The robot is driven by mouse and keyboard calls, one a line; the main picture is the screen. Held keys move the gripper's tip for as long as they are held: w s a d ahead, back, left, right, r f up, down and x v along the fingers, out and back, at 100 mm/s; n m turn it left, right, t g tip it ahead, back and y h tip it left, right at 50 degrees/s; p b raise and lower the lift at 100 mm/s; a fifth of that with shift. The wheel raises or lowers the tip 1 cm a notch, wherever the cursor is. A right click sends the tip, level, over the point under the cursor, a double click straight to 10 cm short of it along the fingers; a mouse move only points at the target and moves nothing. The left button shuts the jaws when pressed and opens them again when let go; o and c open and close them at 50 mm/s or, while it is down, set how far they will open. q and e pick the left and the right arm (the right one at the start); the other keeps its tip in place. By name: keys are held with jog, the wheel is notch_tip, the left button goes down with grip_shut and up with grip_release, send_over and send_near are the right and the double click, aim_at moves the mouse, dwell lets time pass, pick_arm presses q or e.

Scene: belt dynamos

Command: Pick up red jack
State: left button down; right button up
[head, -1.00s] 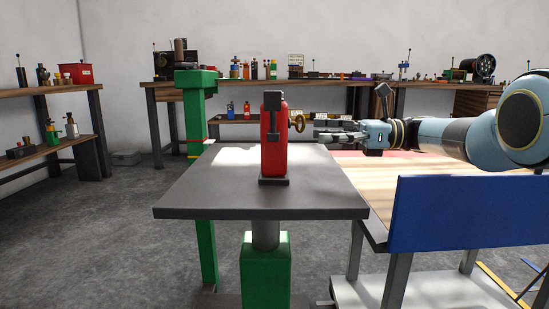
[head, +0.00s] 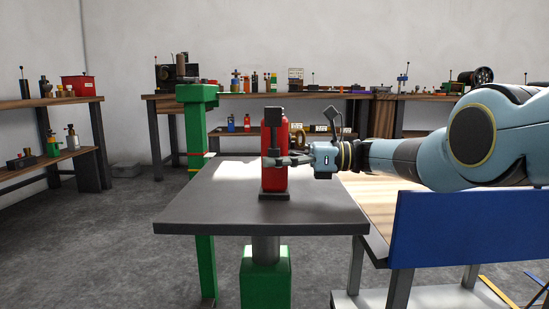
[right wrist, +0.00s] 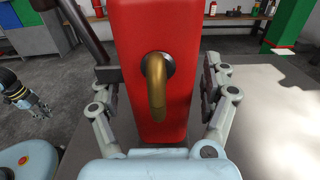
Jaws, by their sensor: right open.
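The red jack (head: 281,170) stands upright on its dark base on the grey table top (head: 210,212) in the head view. My right gripper (head: 285,160) reaches in from the right at mid-height of the jack. In the right wrist view, the red jack (right wrist: 187,35) fills the middle, with a curved brass piece (right wrist: 156,88) facing the palm. The open fingers of my right gripper (right wrist: 160,82) stand on both sides of the red body; contact is not clear. My left gripper (right wrist: 36,104) shows small at the left edge there, away from the jack; its opening is unclear.
A green post (head: 196,130) stands behind the table's left side. A blue panel (head: 470,224) and a wooden bench lie to the right, under my right arm. Cluttered benches line the back and left. The table top around the jack is clear.

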grip_shut()
jog(key=shift+w+r, duration=0.1)
jog(key=shift+r, duration=0.05)
dwell(0.5)
jog(key=shift+r, duration=0.1)
